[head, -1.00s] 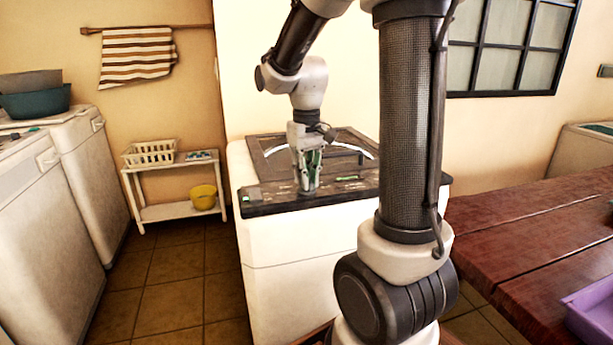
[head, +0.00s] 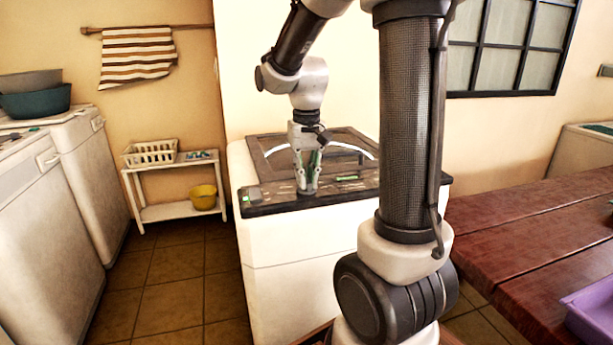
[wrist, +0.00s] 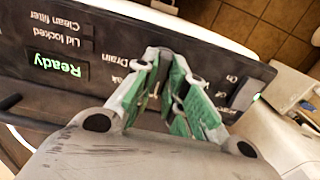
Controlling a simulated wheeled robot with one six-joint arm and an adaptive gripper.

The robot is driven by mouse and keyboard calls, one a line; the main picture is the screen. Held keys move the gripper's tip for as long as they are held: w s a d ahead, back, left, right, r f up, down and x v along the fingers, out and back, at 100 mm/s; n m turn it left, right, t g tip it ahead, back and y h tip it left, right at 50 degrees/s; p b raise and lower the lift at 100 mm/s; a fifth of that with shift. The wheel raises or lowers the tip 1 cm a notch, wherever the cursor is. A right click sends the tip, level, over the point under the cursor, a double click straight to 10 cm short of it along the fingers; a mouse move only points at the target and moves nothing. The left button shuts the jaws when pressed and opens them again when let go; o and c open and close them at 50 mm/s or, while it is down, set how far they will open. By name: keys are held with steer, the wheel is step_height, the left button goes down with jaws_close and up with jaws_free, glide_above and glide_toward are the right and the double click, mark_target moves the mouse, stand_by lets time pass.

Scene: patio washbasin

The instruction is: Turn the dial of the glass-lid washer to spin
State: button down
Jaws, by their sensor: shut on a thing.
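The glass-lid washer (head: 300,250) is a white top-loader with a dark framed lid, shut, and a dark control panel (head: 275,193) along its front top edge. My gripper (head: 307,189) points down at the panel, its fingertips at the panel's surface. In the wrist view my gripper (wrist: 172,100) has its green-padded fingers close together around the dial, which they almost wholly hide. Printed words show around it, including "Drain", "On" and "Off". A green "Ready" display (wrist: 58,65) is lit. I cannot tell which mark the dial points at.
White machines (head: 45,200) stand at the left. A white rack (head: 165,213) with a basket and a yellow bowl (head: 203,197) is behind. A red-brown wooden table (head: 530,230) with a purple tub (head: 595,312) is at the right. Tiled floor is clear at the left.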

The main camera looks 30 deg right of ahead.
steer(key=c, duration=1.5)
jaws_free()
steer(key=shift+o, duration=0.2)
step_height(320, 180, up, 12)
